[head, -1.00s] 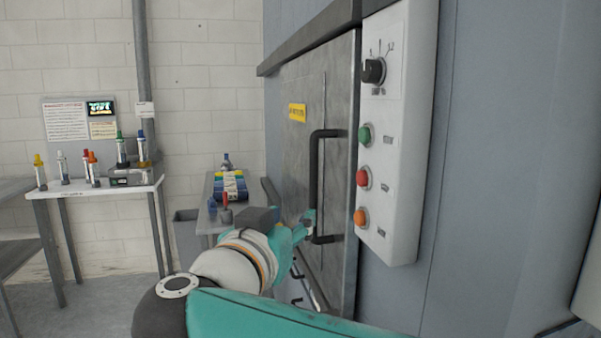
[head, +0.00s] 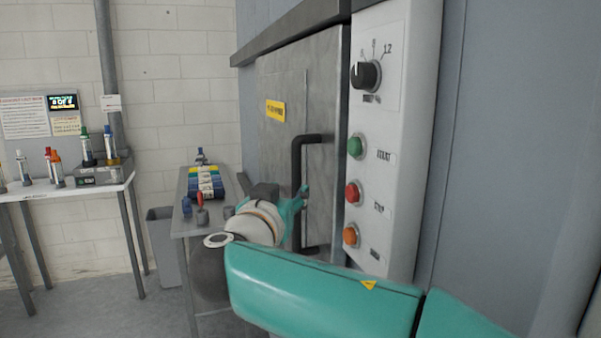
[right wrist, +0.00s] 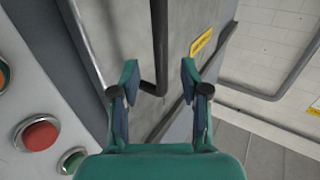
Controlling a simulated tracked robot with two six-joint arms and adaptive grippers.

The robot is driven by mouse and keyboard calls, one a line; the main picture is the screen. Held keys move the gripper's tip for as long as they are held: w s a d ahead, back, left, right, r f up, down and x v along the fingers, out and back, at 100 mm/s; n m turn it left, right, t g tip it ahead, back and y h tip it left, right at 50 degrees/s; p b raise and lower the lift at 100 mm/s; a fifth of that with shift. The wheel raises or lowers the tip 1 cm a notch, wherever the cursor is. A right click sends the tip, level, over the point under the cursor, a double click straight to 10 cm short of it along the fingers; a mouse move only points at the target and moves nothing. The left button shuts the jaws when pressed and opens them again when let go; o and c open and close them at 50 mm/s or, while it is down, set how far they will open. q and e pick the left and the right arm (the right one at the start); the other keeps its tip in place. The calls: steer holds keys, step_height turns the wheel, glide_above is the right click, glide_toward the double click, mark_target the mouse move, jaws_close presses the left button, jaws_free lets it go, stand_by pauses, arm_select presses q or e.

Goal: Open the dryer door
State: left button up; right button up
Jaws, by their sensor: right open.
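The dryer door (head: 280,85) is a grey metal panel with a yellow label (head: 275,111); it looks closed in the head view. Its black bar handle (head: 298,165) stands upright near the door's right edge. My right gripper (head: 303,197) is at the lower half of the handle, partly hidden by its own wrist. In the right wrist view the gripper (right wrist: 160,78) is open, and the handle (right wrist: 159,45) runs between its two fingers, with gaps visible on both sides. The left gripper is not in view.
A white control panel (head: 398,130) with a dial and green, red and orange buttons stands close right of the handle. A small table (head: 185,200) with bottles and a colored rack is left of the door. A grey bin (head: 162,240) and another table stand farther left.

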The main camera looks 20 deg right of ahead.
mark_target(295, 183)
steer(key=p+x, duration=0.2)
steer(key=x, duration=0.4)
steer(key=shift+r, duration=0.1)
steer(key=shift+w+d, duration=0.2)
steer(key=shift+w, duration=0.25)
jaws_close()
